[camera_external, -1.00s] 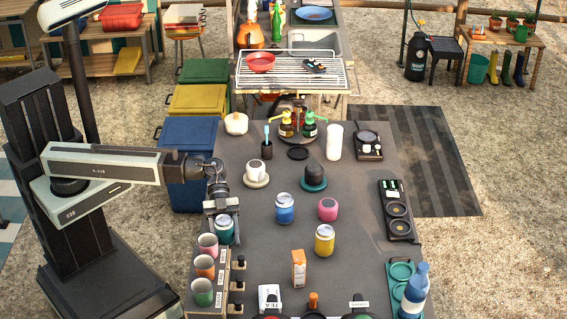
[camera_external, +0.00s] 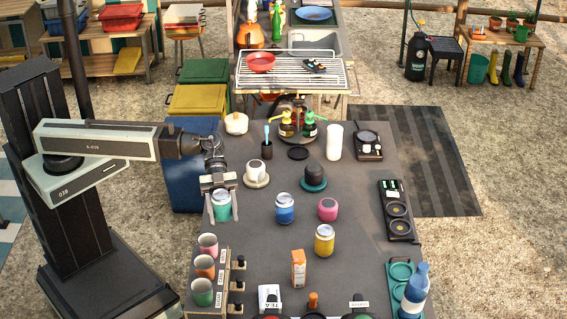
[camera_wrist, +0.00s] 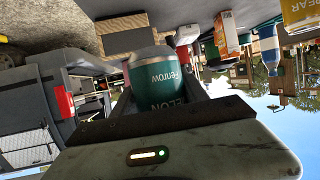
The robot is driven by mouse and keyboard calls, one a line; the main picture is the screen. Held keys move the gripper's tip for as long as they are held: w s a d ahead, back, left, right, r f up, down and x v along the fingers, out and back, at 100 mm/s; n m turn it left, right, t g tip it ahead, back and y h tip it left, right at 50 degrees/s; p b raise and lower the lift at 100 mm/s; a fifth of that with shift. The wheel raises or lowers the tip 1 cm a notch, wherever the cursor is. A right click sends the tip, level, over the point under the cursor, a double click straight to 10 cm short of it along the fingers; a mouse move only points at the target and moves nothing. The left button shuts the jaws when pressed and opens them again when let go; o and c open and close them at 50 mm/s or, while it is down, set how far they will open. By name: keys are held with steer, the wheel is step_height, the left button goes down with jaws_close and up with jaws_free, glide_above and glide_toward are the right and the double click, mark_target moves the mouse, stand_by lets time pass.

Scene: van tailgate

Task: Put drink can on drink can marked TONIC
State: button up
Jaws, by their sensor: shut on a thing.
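My gripper (camera_external: 221,214) is shut on a teal drink can (camera_external: 221,204) with a silver top, over the table's left edge. In the wrist view the teal can (camera_wrist: 160,80) sits between the fingers, and its label reads "Fenrow" and part of "ELON". A blue can (camera_external: 285,210) stands upright to the right of my gripper. A yellow can (camera_external: 324,241) stands upright farther right and nearer the front. I cannot read the word TONIC on any can.
A pink rounded cup (camera_external: 327,209) stands right of the blue can. A white mug (camera_external: 256,170) and a dark mug (camera_external: 313,176) stand behind. A rack of cups (camera_external: 208,266) is in front of my gripper. An orange carton (camera_external: 298,268) stands nearer the front.

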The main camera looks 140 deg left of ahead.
steer(key=shift+s, duration=0.1)
steer(key=s+a+r+n+t+y+p, duration=0.1)
steer(key=s+a+r+n+y+p, duration=0.1)
steer(key=s+a+r+p, duration=0.3)
steer(key=s+a+n+t+y, duration=0.1)
steer(key=s+a, duration=0.1)
steer(key=a, duration=0.5)
steer(key=b, duration=0.1)
glide_above(288, 202)
steer(key=shift+s+d+f, duration=0.1)
steer(key=shift+f, duration=0.55)
step_height(288, 202, down, 4)
steer(key=b, duration=0.4)
steer(key=shift+r, duration=0.2)
steer(key=shift+f, duration=0.15)
steer(key=o, duration=1.3)
